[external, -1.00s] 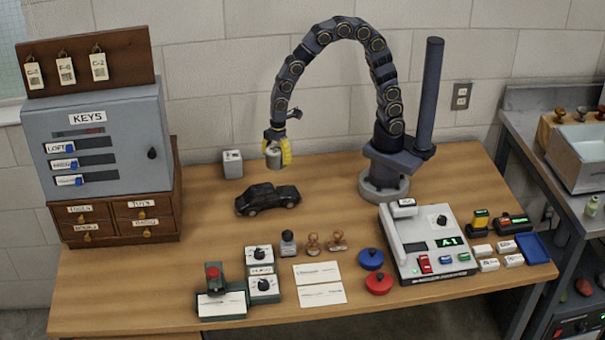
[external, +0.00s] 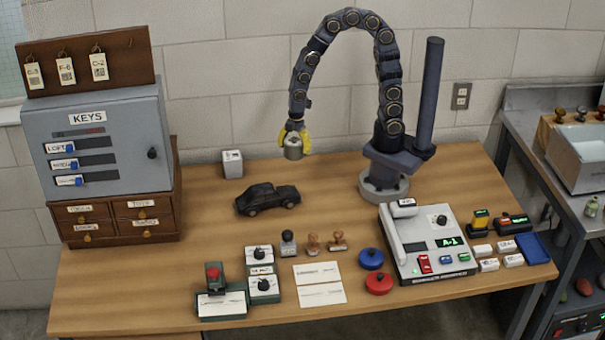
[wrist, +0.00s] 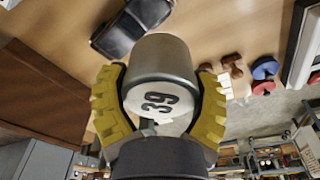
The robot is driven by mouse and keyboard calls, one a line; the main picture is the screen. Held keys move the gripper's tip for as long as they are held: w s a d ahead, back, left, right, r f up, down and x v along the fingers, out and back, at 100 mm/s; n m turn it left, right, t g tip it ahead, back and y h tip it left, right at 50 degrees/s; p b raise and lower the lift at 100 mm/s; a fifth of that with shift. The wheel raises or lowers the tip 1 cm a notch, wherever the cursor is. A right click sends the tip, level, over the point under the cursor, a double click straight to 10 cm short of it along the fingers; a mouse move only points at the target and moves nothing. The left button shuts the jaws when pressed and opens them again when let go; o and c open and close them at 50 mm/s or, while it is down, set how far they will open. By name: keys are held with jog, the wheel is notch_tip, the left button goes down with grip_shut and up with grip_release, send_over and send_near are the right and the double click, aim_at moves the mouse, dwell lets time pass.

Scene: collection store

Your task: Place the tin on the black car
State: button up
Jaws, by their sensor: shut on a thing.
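The tin (external: 293,153) is a small grey metal cylinder, held in the air above the back of the table. My gripper (external: 294,138) has yellow fingers shut on the tin, one on each side, as the wrist view (wrist: 160,100) also shows. The black car (external: 267,199) sits upright on the table, lower and to the left of the tin in the external view. In the wrist view the car (wrist: 130,27) is partly hidden behind the tin.
A grey key cabinet (external: 98,137) on wooden drawers stands at the left. A small grey box (external: 232,164) is behind the car. Stamps (external: 313,243), cards (external: 318,281) and a control console (external: 430,245) lie towards the front and right. Bare table surrounds the car.

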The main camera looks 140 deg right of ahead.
send_over(266, 188)
jog(key=f, duration=0.7)
jog(key=shift+s+a+f, duration=0.1)
jog(key=shift+s+f, duration=0.1)
jog(key=shift+f, duration=1.65)
jog(key=shift+f, duration=0.1)
jog(key=o, duration=1.2)
jog(key=shift+c, duration=0.2)
